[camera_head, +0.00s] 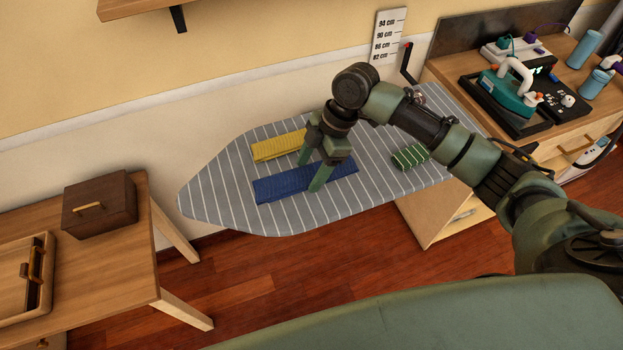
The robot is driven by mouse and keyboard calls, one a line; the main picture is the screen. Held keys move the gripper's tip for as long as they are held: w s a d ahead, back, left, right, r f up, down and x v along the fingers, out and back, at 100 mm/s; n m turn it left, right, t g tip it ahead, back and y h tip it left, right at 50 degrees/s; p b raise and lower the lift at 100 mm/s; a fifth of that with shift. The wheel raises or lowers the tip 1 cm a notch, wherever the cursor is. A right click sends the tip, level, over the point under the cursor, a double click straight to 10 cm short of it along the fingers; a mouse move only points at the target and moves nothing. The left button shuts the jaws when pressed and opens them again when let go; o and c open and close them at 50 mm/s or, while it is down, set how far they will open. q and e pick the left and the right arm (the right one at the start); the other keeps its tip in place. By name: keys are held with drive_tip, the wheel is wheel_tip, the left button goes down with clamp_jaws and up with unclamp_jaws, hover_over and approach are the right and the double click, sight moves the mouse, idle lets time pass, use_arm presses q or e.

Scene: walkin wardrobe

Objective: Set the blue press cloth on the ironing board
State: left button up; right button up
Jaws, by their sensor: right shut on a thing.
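The blue press cloth (280,185) is a long folded strip with pale stripes. It lies along the near side of the grey striped ironing board (220,190), or very close above it; I cannot tell whether it touches. My right gripper (312,175) reaches down from the right and is shut on the blue cloth near its middle, one finger on the far side and one on the near side. The fingers hide part of the cloth. My left gripper is not in view.
A yellow cloth (277,146) lies behind the blue one, and a green striped folded cloth (410,157) lies to the right. A teal iron (510,90) stands on the right desk. A wooden table (110,255) with a brown box (100,204) stands left.

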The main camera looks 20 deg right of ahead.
sight(305, 194)
drive_tip(key=shift+f, duration=0.85)
wheel_tip(305, 194, down, 4)
drive_tip(key=shift+p, duration=0.4)
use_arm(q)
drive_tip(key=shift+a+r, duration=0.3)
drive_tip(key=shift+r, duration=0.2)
use_arm(e)
drive_tip(key=shift+f, duration=0.2)
drive_tip(key=shift+f, duration=0.1)
drive_tip(key=shift+f, duration=0.1)
drive_tip(key=o, duration=1.3)
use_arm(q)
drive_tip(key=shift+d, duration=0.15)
use_arm(e)
drive_tip(key=shift+o, duration=0.2)
